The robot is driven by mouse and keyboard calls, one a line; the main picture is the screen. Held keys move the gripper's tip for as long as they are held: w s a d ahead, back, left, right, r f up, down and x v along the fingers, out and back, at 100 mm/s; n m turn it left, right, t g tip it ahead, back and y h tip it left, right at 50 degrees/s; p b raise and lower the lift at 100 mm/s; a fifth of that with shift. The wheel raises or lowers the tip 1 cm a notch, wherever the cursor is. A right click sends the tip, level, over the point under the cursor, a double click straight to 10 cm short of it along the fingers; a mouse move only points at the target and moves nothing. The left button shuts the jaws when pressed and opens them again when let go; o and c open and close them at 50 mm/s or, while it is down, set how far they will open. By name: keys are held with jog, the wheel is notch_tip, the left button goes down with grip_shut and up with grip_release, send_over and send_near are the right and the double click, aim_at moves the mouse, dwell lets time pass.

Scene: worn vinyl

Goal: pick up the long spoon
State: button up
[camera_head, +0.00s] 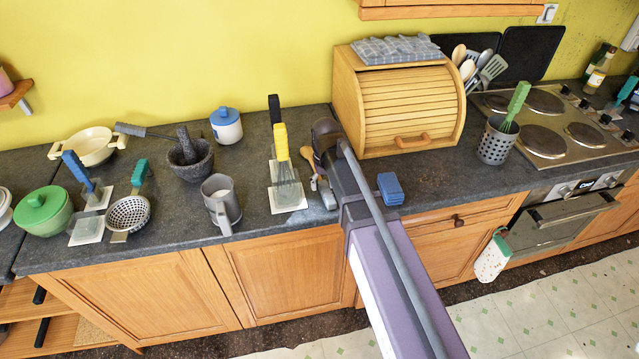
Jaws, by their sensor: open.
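A wooden spoon (308,154) lies on the dark worktop just left of my arm's wrist, its round bowl toward the wall. Its handle runs toward the front edge and is partly hidden by my gripper. My gripper (323,190) is open and points down at the worktop, close beside or over the spoon's handle; I cannot tell whether it touches. My wrist and arm cover much of this spot. Other spoons (459,54) stand among utensils behind the bread box. I cannot tell from the picture which spoon is the long one.
A grey mug (221,203), stone mortar (191,163) and blue sponges (390,188) are nearby. The wooden bread box (402,105) stands behind right. Worktop right of the sponges is clear.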

jog(key=shift+f+b, duration=0.95)
jog(key=shift+f, duration=0.3)
grip_shut()
